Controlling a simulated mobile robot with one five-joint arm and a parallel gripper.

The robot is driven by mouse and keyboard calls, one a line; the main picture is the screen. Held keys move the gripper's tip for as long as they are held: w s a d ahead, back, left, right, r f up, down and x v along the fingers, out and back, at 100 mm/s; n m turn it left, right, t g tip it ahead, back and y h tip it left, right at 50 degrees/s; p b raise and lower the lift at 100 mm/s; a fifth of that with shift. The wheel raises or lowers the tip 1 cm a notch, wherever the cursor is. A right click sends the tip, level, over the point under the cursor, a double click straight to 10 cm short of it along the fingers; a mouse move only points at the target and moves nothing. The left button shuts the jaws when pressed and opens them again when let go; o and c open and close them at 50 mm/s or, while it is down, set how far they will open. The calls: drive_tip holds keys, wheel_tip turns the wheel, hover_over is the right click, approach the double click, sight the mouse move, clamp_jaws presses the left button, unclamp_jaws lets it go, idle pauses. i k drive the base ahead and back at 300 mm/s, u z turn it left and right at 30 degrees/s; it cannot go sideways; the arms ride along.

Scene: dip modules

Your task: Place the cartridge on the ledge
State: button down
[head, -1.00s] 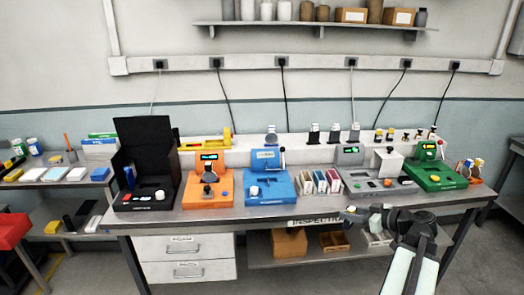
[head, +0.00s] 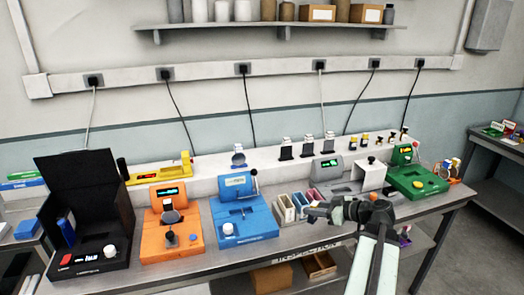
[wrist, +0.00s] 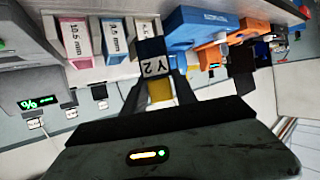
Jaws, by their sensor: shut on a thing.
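My gripper (head: 316,212) is over the front of the bench, beside the slotted bins. In the wrist view (wrist: 160,92) it is shut on a small dark cartridge (wrist: 153,66) with a white label reading Y2 and a yellow part between the fingers. The cartridge cannot be made out clearly in the head view. The ledge (head: 265,160) is a long white raised step along the back of the bench. Several small dark-and-white modules (head: 307,145) stand on it at the right, with smaller yellow-and-black ones farther right.
Orange (head: 172,225), blue (head: 243,216), black (head: 88,225), grey (head: 327,168) and green (head: 415,183) machines stand in front of the ledge. A yellow device (head: 158,174) is on its left part. Coloured bins (head: 287,210) sit close to my gripper. Part of the ledge left of the modules looks clear.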

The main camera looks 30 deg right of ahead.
sight(265, 159)
drive_tip(key=u, duration=0.1)
drive_tip(key=i, duration=1)
drive_tip(key=u, duration=0.15)
